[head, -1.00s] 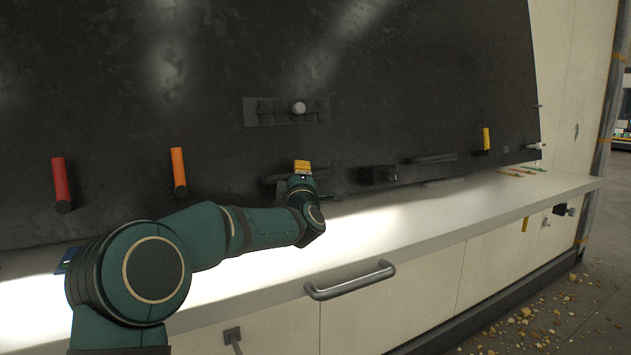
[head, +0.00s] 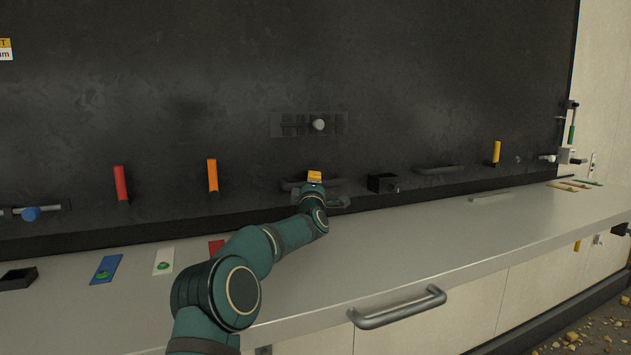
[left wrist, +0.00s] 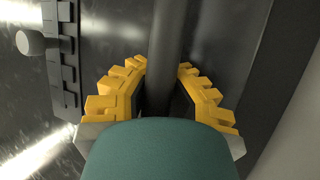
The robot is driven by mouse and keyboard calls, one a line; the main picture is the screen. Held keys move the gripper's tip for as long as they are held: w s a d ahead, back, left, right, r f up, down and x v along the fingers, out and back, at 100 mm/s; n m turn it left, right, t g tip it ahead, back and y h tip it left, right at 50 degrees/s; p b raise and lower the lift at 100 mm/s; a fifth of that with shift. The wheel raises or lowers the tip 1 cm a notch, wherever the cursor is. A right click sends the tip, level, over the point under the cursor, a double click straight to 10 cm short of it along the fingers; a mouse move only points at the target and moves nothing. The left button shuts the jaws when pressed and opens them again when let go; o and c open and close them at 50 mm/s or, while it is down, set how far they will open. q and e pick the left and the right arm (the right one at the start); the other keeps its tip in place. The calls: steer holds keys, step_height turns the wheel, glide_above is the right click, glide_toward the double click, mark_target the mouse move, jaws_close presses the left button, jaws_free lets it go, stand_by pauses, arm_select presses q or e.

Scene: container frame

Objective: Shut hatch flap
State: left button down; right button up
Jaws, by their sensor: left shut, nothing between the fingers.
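The hatch flap looks to be the large black panel (head: 400,60) that rises behind the counter and fills the upper head view. A dark bar handle (head: 290,185) sits low on the panel. My left gripper (head: 314,177), with yellow finger pads, is at this handle. In the left wrist view, the left gripper's pads (left wrist: 162,80) lie on either side of the dark handle bar (left wrist: 165,35). It is shut with nothing held, and contact with the bar cannot be told. My right gripper is out of view.
A grey counter (head: 440,235) runs below the panel, with a bar handle (head: 398,308) on its front. Red (head: 120,183), orange (head: 212,175) and yellow (head: 496,152) handles stick out from the panel. A slide latch (head: 318,125) sits above my gripper. Coloured cards lie on the counter.

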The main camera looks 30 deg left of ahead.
arm_select(q)
steer(key=shift+a+f, duration=0.1)
steer(key=shift+f, duration=0.65)
steer(key=c, duration=0.8)
jaws_free()
steer(key=shift+a, duration=0.2)
steer(key=shift+c, duration=0.2)
steer(key=shift+d+r, duration=0.15)
steer(key=shift+r, duration=0.15)
steer(key=v, duration=1.2)
steer(key=shift+f, duration=0.1)
